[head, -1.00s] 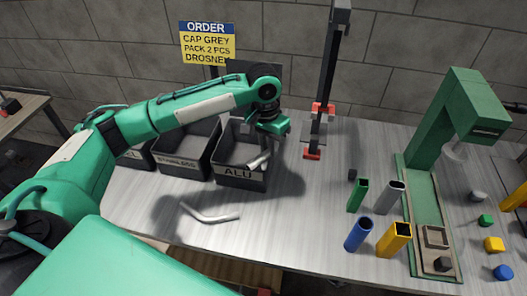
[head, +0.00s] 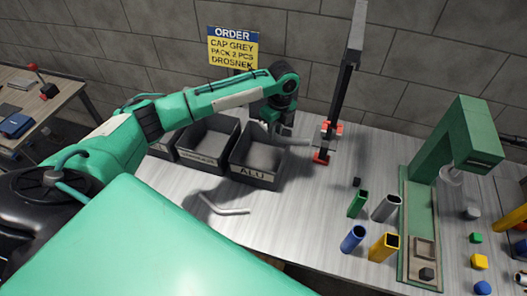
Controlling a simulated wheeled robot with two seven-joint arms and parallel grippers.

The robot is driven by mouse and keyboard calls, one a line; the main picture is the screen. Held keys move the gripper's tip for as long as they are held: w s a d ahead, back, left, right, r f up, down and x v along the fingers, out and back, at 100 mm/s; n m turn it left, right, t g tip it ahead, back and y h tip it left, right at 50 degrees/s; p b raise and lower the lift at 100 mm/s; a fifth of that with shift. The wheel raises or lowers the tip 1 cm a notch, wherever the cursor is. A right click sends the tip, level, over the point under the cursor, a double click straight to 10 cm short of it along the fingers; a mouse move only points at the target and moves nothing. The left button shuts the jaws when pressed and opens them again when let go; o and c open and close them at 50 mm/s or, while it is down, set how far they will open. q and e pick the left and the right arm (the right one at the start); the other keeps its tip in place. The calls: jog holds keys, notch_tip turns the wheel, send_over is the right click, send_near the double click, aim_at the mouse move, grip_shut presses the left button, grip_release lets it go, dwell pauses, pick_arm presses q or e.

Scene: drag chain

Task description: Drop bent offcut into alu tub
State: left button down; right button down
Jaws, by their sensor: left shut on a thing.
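The black alu tub (head: 268,181), with an ALU label on its front, stands at the back of the bench. The visible part of its inside looks empty. My left gripper (head: 278,131) is over the tub's back right edge. It is shut on a grey metal offcut (head: 297,142), whose end sticks out to the right past the tub's side. How far this held piece is bent is hard to tell. Another grey offcut, a bent one (head: 222,208), lies on the bench in front of the tubs. My right gripper is not in view.
More black tubs (head: 203,163) stand left of the alu tub. A dark post with red clamps (head: 321,157) rises to its right. Several coloured tubes (head: 384,247) and a green press (head: 419,220) stand on the right. The bench's middle is clear.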

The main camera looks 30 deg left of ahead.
aim_at(266, 129)
pick_arm(q)
jog(key=a+m+p, duration=0.1)
jog(key=m, duration=0.1)
jog(key=a+m+p, duration=0.1)
jog(key=m, duration=0.1)
jog(key=a+m+p, duration=0.1)
jog(key=m, duration=0.1)
jog(key=shift+w+a+r+m+p, duration=0.15)
jog(key=shift+a+r+m+p, duration=0.15)
jog(key=shift+r, duration=0.1)
jog(key=a+f+m+t+b, duration=0.1)
jog(key=a+f+m, duration=0.3)
jog(key=f+m, duration=0.2)
jog(key=shift+s+f+m+y, duration=0.25)
jog(key=shift+m+y, duration=0.15)
jog(key=shift+m, duration=0.6)
jog(key=shift+a, duration=0.1)
jog(key=c, duration=1.2)
grip_release()
